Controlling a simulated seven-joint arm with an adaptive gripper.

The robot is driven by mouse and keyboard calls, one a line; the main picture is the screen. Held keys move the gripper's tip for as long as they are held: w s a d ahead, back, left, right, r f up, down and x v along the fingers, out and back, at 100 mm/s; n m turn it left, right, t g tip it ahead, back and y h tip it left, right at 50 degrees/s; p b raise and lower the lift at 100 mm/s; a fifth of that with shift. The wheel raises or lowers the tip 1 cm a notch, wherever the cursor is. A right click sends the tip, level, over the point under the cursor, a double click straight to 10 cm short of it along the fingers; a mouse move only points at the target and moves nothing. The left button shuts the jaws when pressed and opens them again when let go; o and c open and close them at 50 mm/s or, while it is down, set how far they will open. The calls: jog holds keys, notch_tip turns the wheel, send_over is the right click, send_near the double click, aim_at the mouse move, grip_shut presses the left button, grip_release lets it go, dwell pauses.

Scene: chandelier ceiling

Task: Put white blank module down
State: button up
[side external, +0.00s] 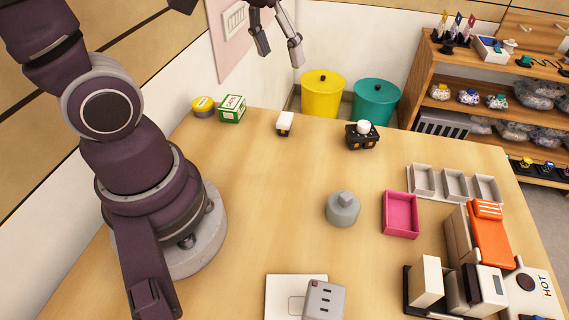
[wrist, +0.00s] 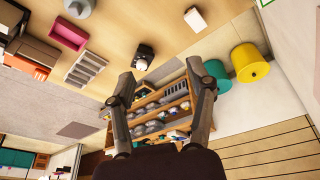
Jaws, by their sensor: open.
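A small white block with a dark lower part, which looks like the white blank module (side external: 285,121), stands on the wooden table (side external: 270,180) near its back edge. It also shows in the wrist view near the top (wrist: 195,20). My gripper (side external: 280,57) is raised well above the back of the table, over and apart from the block. Its two fingers are spread, with nothing between them, and they also show in the wrist view (wrist: 160,76).
A black device with a white knob (side external: 362,135) stands right of the block. A green box (side external: 232,109) and yellow tin (side external: 203,106) stand left. A grey round weight (side external: 342,208), pink tray (side external: 400,214) and grey bins (side external: 454,184) lie further forward. The table's left-middle is clear.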

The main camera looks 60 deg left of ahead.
jog(key=s+d+m+t, duration=0.2)
jog(key=s+d+m, duration=0.1)
jog(key=s, duration=0.2)
jog(key=shift+d, duration=0.1)
dwell(1.1)
